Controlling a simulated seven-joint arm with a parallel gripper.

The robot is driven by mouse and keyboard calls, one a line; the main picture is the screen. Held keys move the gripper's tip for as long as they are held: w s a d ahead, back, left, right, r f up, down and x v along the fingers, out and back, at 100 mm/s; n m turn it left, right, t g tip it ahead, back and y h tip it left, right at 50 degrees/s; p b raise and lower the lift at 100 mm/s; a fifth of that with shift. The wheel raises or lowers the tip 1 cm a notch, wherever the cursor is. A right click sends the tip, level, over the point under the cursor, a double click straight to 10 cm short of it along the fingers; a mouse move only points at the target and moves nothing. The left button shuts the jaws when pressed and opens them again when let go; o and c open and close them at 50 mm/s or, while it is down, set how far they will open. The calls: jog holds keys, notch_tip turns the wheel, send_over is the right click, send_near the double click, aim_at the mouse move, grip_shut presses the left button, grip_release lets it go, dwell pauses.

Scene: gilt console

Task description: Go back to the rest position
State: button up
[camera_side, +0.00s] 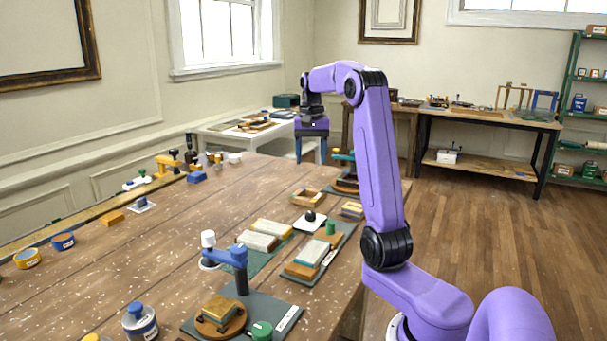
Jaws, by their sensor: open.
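My gripper (311,150) hangs from my purple arm, pointing down above the far right part of the wooden table (150,250). Its two blue fingers are apart, and nothing shows between them. It is clear of the things on the table. My arm rises from the lower right, bends at the top and reaches left to the gripper.
Below and in front of the gripper lie a wooden frame (307,197) and pale blocks (272,228). A blue stand (240,262) rises from a grey mat near the front. The table's middle left is mostly clear.

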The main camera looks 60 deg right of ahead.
jog(key=s+a+f+n, duration=0.15)
jog(key=a+n, duration=0.45)
jog(key=a, duration=0.8)
jog(key=w+a+f+n, duration=0.15)
jog(key=a+n, duration=0.45)
jog(key=a, duration=0.7)
jog(key=s+a+f+n, duration=0.2)
jog(key=s+a+n, duration=0.1)
jog(key=s, duration=0.5)
jog(key=s+a+f+n, duration=0.3)
jog(key=s+n, duration=0.2)
jog(key=s, duration=0.3)
jog(key=s+a+f+n, duration=0.2)
jog(key=s+a+n, duration=0.1)
jog(key=s, duration=0.5)
jog(key=shift+a+f+n, duration=0.25)
jog(key=shift+a+n, duration=0.1)
jog(key=shift+n, duration=0.55)
